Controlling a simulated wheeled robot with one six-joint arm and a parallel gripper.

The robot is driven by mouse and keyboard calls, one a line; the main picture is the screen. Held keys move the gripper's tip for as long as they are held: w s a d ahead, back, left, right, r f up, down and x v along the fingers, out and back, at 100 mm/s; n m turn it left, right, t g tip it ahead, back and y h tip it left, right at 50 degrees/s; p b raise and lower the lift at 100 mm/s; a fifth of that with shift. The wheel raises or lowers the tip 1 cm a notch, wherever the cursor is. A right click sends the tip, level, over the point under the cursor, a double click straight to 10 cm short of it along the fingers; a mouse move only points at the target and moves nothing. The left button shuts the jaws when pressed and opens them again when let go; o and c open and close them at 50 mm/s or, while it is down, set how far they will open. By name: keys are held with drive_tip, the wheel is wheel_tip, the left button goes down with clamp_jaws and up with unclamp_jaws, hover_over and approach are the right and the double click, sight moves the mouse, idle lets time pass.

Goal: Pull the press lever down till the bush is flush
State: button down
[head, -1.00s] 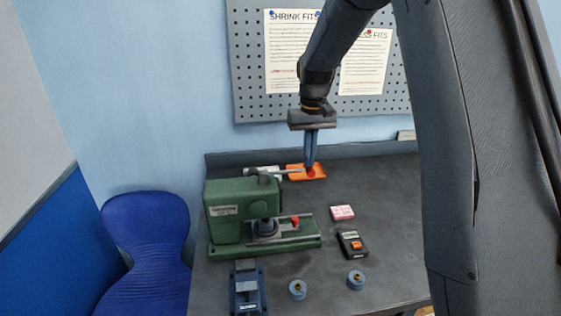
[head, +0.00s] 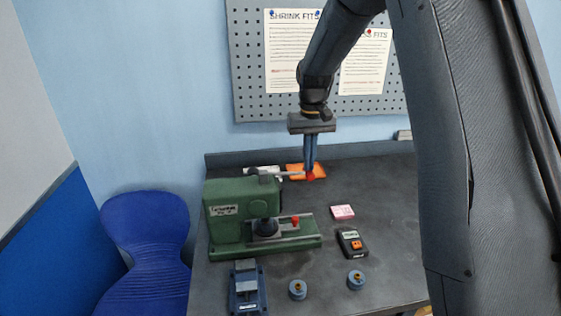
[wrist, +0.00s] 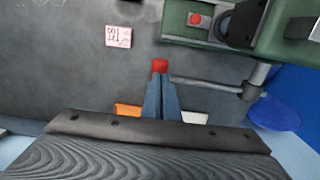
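The green press (head: 228,212) stands at the left of the bench, also at the top right of the wrist view (wrist: 285,30). Its grey lever (head: 290,173) runs out to the right, nearly level, and ends in a red knob (head: 310,176). The knob also shows in the wrist view (wrist: 160,66). My gripper (head: 311,168) points down with its fingers together and its tips at the knob, apparently against it.
An orange tray (head: 294,169) and a pale item (head: 262,171) lie behind the lever. A pink note block (head: 343,212), a black meter (head: 352,243), two blue round parts (head: 298,289) (head: 356,279) and a blue fixture (head: 246,288) lie on the bench. The right side is clear.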

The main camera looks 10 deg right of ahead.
sight(304, 172)
drive_tip(key=shift+s+a+f+b, duration=0.15)
drive_tip(key=shift+f+b, duration=0.15)
drive_tip(key=shift+f, duration=1.15)
drive_tip(key=shift+a+f+b, duration=0.2)
drive_tip(key=shift+f, duration=0.45)
drive_tip(key=shift+a+f+b, duration=0.2)
drive_tip(key=shift+f, duration=0.4)
drive_tip(key=shift+a+f, duration=0.1)
drive_tip(key=shift+f, duration=0.1)
drive_tip(key=shift+a+f+b, duration=0.2)
drive_tip(key=shift+a+f, duration=0.1)
drive_tip(key=shift+f, duration=0.35)
drive_tip(key=shift+a+f+b, duration=0.2)
drive_tip(key=shift+a+f, duration=0.05)
drive_tip(key=shift+f, duration=0.35)
drive_tip(key=shift+f, duration=0.1)
